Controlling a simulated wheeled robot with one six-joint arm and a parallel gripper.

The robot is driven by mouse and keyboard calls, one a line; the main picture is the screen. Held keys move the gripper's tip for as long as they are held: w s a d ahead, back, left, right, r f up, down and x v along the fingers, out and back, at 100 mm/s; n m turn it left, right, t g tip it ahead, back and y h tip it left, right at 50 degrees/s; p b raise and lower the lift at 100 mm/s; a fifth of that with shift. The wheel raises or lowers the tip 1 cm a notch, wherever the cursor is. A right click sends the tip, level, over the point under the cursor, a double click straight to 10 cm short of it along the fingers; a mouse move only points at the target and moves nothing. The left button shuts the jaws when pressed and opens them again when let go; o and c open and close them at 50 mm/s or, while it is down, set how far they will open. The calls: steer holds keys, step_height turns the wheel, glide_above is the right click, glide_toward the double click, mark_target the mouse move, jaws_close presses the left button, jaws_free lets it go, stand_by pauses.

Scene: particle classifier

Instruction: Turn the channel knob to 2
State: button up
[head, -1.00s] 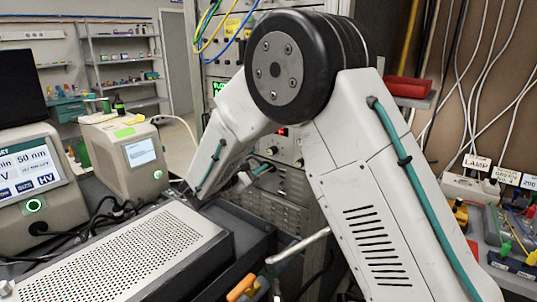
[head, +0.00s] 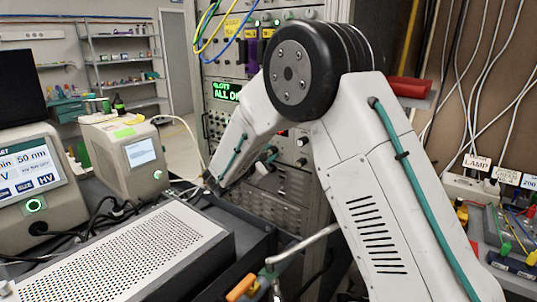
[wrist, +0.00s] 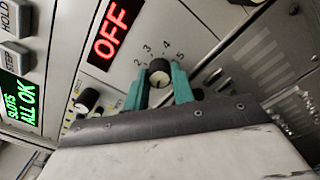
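The channel knob (wrist: 159,72) is a small round knob with a dark body and pale face in the wrist view. The printed numbers 2, 3, 4 and 5 arc above it. I cannot tell which number it points to. My gripper (wrist: 158,83) has two teal fingers, one on each side of the knob. They stand apart and look open, and I cannot see firm contact. In the head view my forearm hides the knob and most of the gripper.
A red OFF display (wrist: 111,30) is above left of the knob. Another black knob (wrist: 88,99) is to the left. A green display (wrist: 17,100) reads SLOTS ALL OK. A perforated metal box (head: 140,255) stands in front of the rack in the head view.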

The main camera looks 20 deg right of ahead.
steer(key=shift+m, duration=0.4)
steer(key=m, duration=0.8)
steer(key=shift+m, duration=0.3)
steer(key=m, duration=0.4)
steer(key=shift+m, duration=2.2)
steer(key=o, duration=1)
